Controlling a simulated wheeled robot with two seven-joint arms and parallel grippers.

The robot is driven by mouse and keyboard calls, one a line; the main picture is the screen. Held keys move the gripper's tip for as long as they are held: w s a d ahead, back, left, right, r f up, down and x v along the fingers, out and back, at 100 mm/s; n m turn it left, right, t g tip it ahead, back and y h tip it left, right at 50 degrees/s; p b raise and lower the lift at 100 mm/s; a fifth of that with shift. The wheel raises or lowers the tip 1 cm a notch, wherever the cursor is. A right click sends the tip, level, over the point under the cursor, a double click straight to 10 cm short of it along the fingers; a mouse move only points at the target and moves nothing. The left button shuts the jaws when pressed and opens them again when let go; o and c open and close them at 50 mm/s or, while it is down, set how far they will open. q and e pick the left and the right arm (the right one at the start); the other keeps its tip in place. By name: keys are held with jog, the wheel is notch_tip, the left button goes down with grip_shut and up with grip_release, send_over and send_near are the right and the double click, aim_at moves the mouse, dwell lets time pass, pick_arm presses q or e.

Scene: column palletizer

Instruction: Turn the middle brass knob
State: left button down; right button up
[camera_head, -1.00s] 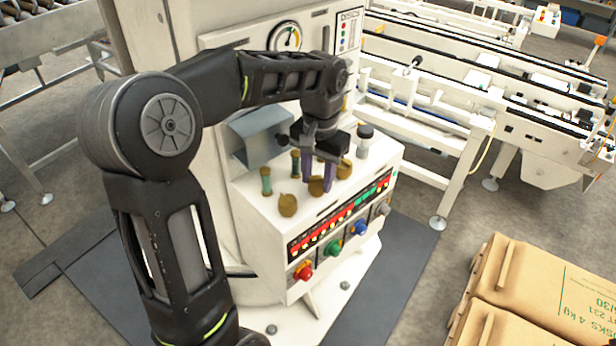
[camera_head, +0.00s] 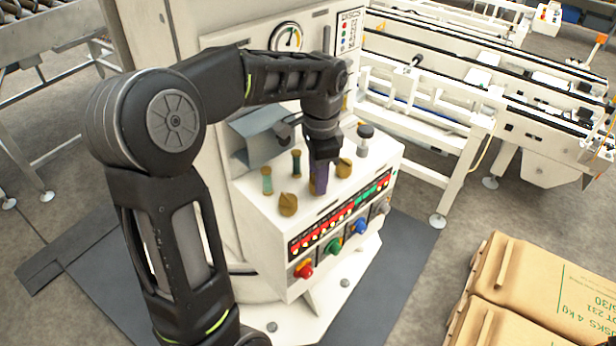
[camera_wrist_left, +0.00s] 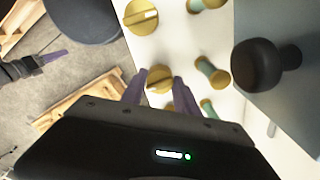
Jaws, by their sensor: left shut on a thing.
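The middle brass knob (camera_wrist_left: 160,78) is one of 3 round brass knobs on the white console top. In the left wrist view it lies between the purple fingers of my left gripper (camera_wrist_left: 159,90), which is shut on it. In the head view my left gripper (camera_head: 319,178) points down on the console and its fingers hide most of that knob. Another brass knob (camera_head: 288,205) stands front left, and one (camera_head: 343,168) stands at right, partly behind the gripper. My right gripper (camera_wrist_left: 50,57) shows at the left of the left wrist view; its opening is unclear.
Two green-sleeved brass levers (camera_head: 267,180) (camera_head: 296,163) stand behind the knobs, near a grey hood (camera_head: 260,135). A black-topped post (camera_head: 364,138) stands at the right rear. Coloured buttons, including a red one (camera_head: 304,270), line the front. Cartons (camera_head: 545,290) lie lower right.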

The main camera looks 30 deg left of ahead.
pick_arm(q)
jog(key=shift+s+d+f, duration=0.25)
jog(key=shift+d, duration=0.05)
jog(key=c, duration=1.3)
grip_release()
jog(key=o, duration=0.4)
jog(key=shift+d+r, duration=0.1)
jog(key=shift+r, duration=0.2)
jog(key=shift+r, duration=0.25)
notch_tip(320, 180, up, 6)
jog(key=shift+s+d+r, duration=0.1)
jog(key=shift+s+d, duration=0.05)
jog(key=shift+r, duration=0.35)
